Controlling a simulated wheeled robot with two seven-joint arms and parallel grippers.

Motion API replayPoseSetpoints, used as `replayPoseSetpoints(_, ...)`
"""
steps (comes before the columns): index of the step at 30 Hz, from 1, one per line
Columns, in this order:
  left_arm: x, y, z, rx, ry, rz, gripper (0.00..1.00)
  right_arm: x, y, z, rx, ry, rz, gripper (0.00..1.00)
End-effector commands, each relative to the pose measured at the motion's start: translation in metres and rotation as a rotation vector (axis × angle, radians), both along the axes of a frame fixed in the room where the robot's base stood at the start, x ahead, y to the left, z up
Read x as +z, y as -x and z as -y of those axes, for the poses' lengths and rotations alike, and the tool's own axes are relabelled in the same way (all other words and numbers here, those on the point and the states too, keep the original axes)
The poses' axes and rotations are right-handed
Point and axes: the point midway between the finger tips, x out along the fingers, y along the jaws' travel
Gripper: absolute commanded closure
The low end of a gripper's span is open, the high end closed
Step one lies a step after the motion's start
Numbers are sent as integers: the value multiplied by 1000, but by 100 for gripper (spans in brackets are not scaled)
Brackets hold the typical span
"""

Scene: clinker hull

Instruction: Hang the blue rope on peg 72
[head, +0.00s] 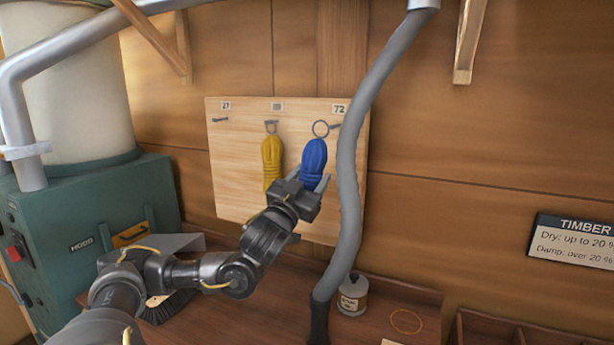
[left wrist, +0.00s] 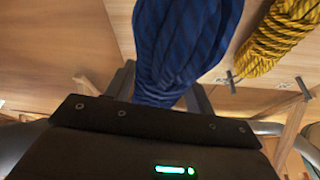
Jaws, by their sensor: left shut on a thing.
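The blue rope (head: 313,158) is a coiled bundle with a metal ring (head: 320,129) at its top. My left gripper (head: 308,188) is shut on its lower part and holds it upright in front of the pegboard. The blue rope also fills the middle of the left wrist view (left wrist: 185,45). Peg 72 (head: 336,126) is under the "72" label at the board's upper right. The ring's right edge meets the peg in the picture; I cannot tell if it is around it. My right gripper is not in view.
A yellow rope (head: 271,160) hangs on the middle peg, close left of the blue one. Peg 27 (head: 220,120) is bare. A grey hose (head: 348,170) runs down in front of the board's right edge. A bottle (head: 352,295) stands on the bench below.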

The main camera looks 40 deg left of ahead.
Motion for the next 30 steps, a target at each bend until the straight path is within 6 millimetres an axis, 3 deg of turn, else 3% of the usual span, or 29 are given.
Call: replayPoseSetpoints(30, -2, -61, -22, 2, -1, 2, 75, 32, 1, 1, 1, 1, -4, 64)
